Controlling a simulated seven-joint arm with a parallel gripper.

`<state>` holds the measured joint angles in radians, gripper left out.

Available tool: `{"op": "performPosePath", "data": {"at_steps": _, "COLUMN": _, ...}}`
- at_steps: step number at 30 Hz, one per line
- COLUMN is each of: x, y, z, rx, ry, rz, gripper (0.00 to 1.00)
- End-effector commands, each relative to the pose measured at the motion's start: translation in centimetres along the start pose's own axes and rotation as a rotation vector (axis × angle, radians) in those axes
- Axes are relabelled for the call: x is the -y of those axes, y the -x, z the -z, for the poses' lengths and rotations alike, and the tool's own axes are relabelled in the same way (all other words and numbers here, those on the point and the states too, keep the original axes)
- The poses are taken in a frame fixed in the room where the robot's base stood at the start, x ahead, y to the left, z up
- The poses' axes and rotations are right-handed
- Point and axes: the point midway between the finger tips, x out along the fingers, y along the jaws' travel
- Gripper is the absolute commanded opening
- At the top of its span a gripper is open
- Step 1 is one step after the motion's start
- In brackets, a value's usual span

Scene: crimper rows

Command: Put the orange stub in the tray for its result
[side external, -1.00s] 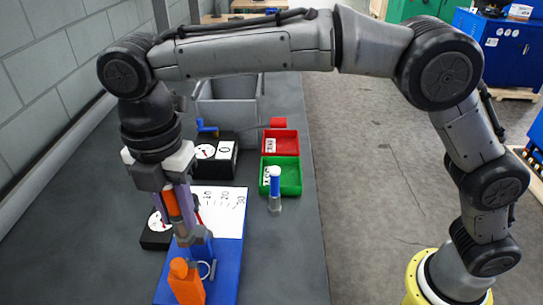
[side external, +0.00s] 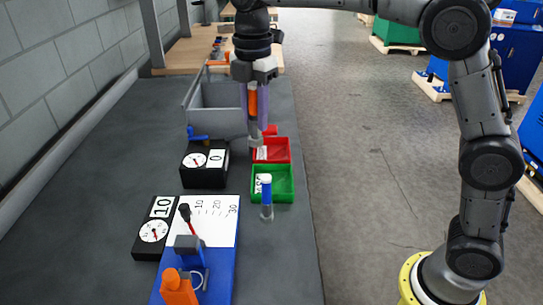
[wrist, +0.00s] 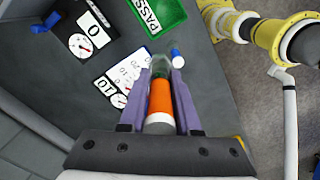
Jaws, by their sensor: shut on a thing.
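My gripper (side external: 256,122) is shut on the orange stub (side external: 252,103), which hangs upright between the purple fingers with a grey end below. In the side view it overlaps the red tray (side external: 284,154), but I cannot tell its exact height. The stub also shows in the wrist view (wrist: 160,100). The green tray (side external: 287,196) stands in front of the red one; its label reads PASS in the wrist view (wrist: 172,24). The red tray's label is too small to read. A blue fixture (side external: 222,272) has a white scale marked 10, 20, 30 and a black-knobbed red lever.
A blue-banded stub (side external: 266,192) stands upright just in front of the green tray. A black gauge box marked 0 (side external: 204,178) is left of the trays; another marked 10 (side external: 146,246) is beside the fixture. A grey bin (side external: 217,122) stands behind. The table's left side is clear.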

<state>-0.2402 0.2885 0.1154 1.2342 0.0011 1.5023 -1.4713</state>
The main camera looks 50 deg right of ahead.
Motion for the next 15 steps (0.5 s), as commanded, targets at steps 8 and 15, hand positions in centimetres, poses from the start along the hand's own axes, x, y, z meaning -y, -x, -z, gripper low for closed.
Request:
{"op": "performPosePath", "data": {"at_steps": 8, "x": 3.5, "y": -0.1, "z": -11.5, "rx": -0.001, "ry": -0.244, "rz": -0.001, "gripper": 0.0}}
{"op": "performPosePath", "data": {"at_steps": 15, "x": 6.1, "y": -0.3, "z": -16.0, "rx": 0.0, "ry": -0.351, "rz": -0.003, "gripper": 0.0}}
